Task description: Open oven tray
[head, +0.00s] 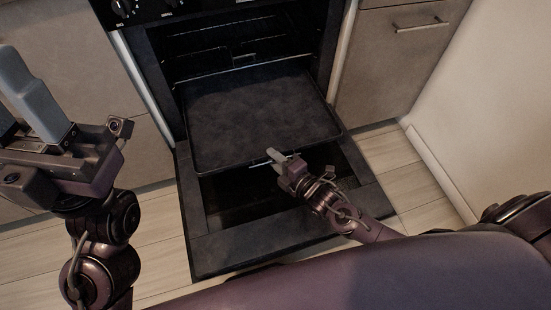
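The dark oven tray (255,112) is slid partly out of the oven cavity, above the lowered oven door (232,249). My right gripper (276,160) is at the tray's front edge, with its light grey fingers at a thin metal bar there. The fingers look close together, but whether they are closed on the bar is too small to tell. My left gripper (28,95) is raised at the left, away from the tray. Its grey fingers show large and near the camera, and the gap between them is unclear.
Wire racks (238,52) show inside the oven behind the tray. A cabinet with a handle (421,25) stands at the right, and a wall (490,100) beyond it. Knobs (122,8) sit above the oven. Wooden floor (160,215) lies around the open door.

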